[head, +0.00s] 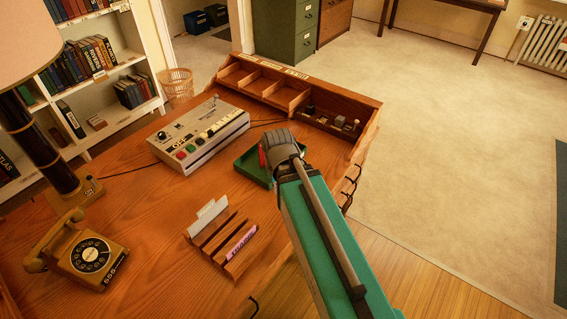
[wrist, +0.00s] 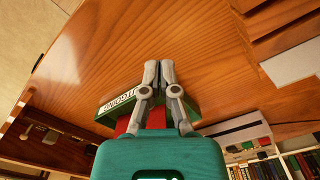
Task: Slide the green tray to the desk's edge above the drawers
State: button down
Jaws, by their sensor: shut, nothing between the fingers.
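The green tray (head: 250,168) lies on the wooden desk (head: 150,215), partly hidden by my arm in the head view. A red item shows in or at it. In the wrist view the tray (wrist: 112,103) has a white label with lettering on its wall, partly covered by my fingers. My gripper (wrist: 158,68) is shut and empty, with its fingertips past the labelled wall over bare wood. I cannot tell whether it touches the tray. In the head view my fingers are hidden behind my wrist. The drawers' dark handles (head: 351,184) show along the desk's right side.
A grey switch console (head: 195,135) stands left of the tray. A wooden pigeonhole unit (head: 285,93) lines the far edge. A slotted holder (head: 220,245) with cards is nearer, with a yellow phone (head: 85,255) and lamp (head: 40,140) at left.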

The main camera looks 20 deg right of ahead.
jog(key=w+d+n, duration=0.3)
jog(key=w+d, duration=0.1)
jog(key=w, duration=0.5)
jog(key=w+d+n, duration=0.4)
jog(key=w+d, duration=0.1)
jog(key=w, duration=0.5)
jog(key=shift+w+d+f+b, duration=0.15)
jog(key=shift+w+f+b, duration=0.15)
jog(key=shift+f, duration=0.05)
jog(key=shift+f, duration=0.15)
notch_tip(320, 180, down, 10)
jog(key=b, duration=1)
jog(key=shift+s, duration=0.1)
